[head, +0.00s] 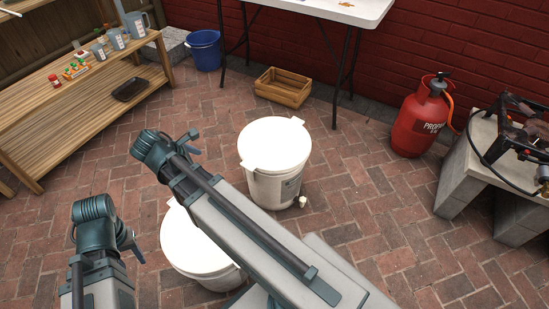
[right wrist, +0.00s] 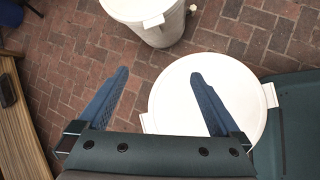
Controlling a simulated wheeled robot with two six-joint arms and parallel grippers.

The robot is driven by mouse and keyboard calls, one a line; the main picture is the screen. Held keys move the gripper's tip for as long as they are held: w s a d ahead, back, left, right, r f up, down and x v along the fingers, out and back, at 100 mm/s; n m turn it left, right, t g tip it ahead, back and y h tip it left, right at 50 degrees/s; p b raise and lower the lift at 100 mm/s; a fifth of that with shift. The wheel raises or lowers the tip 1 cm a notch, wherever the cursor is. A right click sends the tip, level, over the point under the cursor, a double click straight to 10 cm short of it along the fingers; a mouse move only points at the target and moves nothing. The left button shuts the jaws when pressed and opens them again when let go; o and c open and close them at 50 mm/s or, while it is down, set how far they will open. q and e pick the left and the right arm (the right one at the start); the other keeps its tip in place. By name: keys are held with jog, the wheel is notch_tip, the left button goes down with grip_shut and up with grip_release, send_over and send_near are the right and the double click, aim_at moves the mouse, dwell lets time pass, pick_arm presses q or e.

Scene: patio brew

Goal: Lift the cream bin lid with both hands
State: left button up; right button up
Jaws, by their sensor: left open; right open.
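Two pale bins stand on the brick floor, each topped by a round white-looking lid with side tabs; colour does not show which is the cream one. The far lid (head: 275,143) is in full view. The near lid (head: 188,238) is partly hidden behind my right arm and fills the right middle of the right wrist view (right wrist: 195,112), both tabs showing. My right gripper (head: 192,143) is open and empty, between the shelf and the far bin; its fingers (right wrist: 158,75) overlap the near lid's left part in the wrist view. My left gripper (head: 133,246) is open, left of the near lid.
A tap (head: 302,202) sticks out low on the far bin. A wooden shelf (head: 75,85) stands left, a blue bucket (head: 204,50) and wooden crate (head: 283,87) at the back. A red propane cylinder (head: 421,120) and block stand (head: 480,160) are right. Brick floor between is clear.

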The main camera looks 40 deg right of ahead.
jog(key=w+d+f+n+h+b, duration=0.2)
jog(key=d+f+n+b, duration=0.2)
jog(key=d+f+b, duration=0.45)
jog(key=b, duration=0.8)
send_near(246, 168)
jog(key=x, duration=0.2)
pick_arm(q)
notch_tip(246, 168, down, 20)
pick_arm(e)
jog(key=shift+w+d+f+n+h, duration=0.2)
jog(key=shift+w+d+n+h, duration=0.15)
jog(key=shift+d, duration=0.1)
pick_arm(q)
jog(key=shift+r, duration=0.1)
pick_arm(e)
jog(key=shift+d+f+b, duration=0.2)
jog(key=shift+f+b, duration=0.3)
jog(key=shift+b, duration=0.25)
jog(key=b+x, duration=0.3)
jog(key=x, duration=0.1)
jog(key=shift+s+a+f, duration=0.1)
jog(key=shift+a+f, duration=0.15)
jog(key=shift+f, duration=0.05)
pick_arm(q)
notch_tip(246, 168, down, 4)
jog(key=shift+f, duration=0.15)
pick_arm(e)
jog(key=shift+d+r, duration=0.1)
jog(key=shift+d, duration=0.05)
